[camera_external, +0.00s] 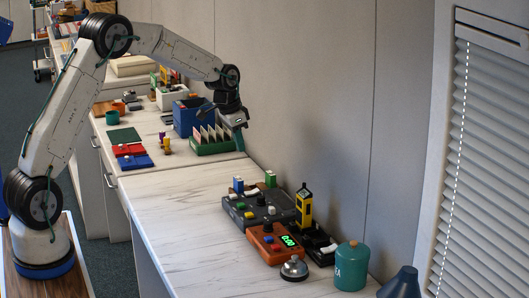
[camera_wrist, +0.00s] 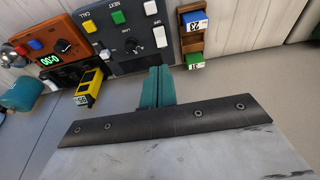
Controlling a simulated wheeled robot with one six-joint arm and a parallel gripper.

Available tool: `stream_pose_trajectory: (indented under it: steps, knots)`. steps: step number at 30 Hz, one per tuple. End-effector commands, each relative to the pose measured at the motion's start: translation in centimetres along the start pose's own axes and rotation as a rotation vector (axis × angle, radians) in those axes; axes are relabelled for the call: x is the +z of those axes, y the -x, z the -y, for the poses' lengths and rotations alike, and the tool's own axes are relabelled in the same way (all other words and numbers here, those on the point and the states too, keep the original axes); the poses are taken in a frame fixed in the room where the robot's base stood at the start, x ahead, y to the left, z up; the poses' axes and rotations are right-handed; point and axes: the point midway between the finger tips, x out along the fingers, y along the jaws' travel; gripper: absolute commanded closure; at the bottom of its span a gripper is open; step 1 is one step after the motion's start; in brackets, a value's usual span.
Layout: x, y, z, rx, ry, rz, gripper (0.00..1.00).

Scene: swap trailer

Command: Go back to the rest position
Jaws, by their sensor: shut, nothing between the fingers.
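My gripper (camera_external: 239,138) is at the end of my raised arm, in front of the wall and beside the green card box (camera_external: 212,147). Its teal fingers are together and hold nothing. In the wrist view the closed fingers of my gripper (camera_wrist: 158,72) point toward the dark control panel (camera_wrist: 125,50). They look apart from the panel, though the exact distance is hard to tell. No object marked as a rest position shows in either view.
An orange device with green digits (camera_external: 273,243), a yellow device (camera_external: 304,207), a silver bell (camera_external: 294,268) and a teal canister (camera_external: 351,266) stand near the panel. A blue bin (camera_external: 186,122) is behind the card box. The front left of the near counter (camera_external: 165,220) is clear.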

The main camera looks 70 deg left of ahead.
Motion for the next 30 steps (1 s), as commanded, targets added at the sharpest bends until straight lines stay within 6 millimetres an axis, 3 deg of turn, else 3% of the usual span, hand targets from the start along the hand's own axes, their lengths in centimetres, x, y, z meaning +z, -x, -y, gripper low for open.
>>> stream_pose_trajectory:
  steps: [4, 8, 14, 20, 24, 30]
  knots:
    - [0.6, -0.2, -0.3, 0.011, 0.047, 0.026, 1.0]
    - [4.4, -1.2, -1.7, 0.042, 0.113, 0.124, 1.0]
    - [10.6, 3.4, -6.8, 0.06, 0.177, 0.237, 1.0]
    - [16.8, 9.5, -12.6, 0.052, 0.196, 0.301, 1.0]
    - [21.9, 13.5, -16.5, 0.038, 0.194, 0.326, 1.0]
    - [29.3, 17.7, -21.0, 0.015, 0.171, 0.332, 1.0]
